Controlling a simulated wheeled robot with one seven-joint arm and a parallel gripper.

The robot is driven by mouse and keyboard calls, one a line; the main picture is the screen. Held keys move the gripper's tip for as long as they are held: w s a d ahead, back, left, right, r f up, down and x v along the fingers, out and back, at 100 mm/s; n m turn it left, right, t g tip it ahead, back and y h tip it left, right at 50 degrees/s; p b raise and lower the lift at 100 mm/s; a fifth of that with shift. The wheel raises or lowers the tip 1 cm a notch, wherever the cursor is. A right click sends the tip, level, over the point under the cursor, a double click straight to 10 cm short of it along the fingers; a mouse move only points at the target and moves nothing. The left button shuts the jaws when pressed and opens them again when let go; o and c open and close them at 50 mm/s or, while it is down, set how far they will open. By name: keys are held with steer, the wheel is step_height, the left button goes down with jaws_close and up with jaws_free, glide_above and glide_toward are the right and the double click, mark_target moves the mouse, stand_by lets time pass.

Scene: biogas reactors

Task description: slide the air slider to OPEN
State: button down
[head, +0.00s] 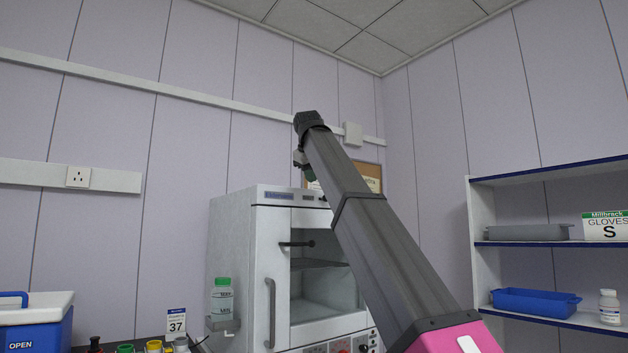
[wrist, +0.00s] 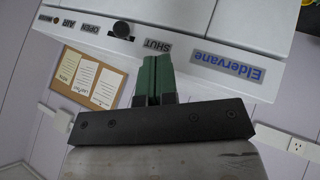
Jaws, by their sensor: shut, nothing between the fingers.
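The air slider's round black knob (wrist: 122,30) shows in the wrist view on the white front panel of the cabinet (wrist: 175,22). It sits between the OPEN label (wrist: 87,28) on the left and the SHUT label (wrist: 157,47) on the right, which read upside down. I cannot tell exactly where it stands in its travel. My gripper (wrist: 155,60) has its green fingers shut and empty, with the tips near the SHUT label and apart from the knob. In the head view my gripper (head: 309,175) is at the cabinet's top edge, partly hidden by my arm.
The cabinet (head: 232,255) has a door handle (head: 270,312) and a bottle (head: 222,296) on a side bracket. A cork board (wrist: 92,78) hangs on the wall behind. A blue cool box (head: 40,330) is at left and shelves (head: 540,243) are at right.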

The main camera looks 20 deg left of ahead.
steer(key=w+f, duration=0.3)
steer(key=w, duration=0.2)
steer(key=w+f, duration=0.2)
steer(key=shift+w+d+f, duration=0.15)
steer(key=shift+f, duration=0.15)
steer(key=shift+w+d+r, duration=0.1)
steer(key=shift+w+d, duration=0.3)
steer(key=shift+w, duration=0.2)
steer(key=shift+w+d, duration=1.45)
steer(key=shift+w, duration=0.3)
steer(key=shift+s, duration=0.1)
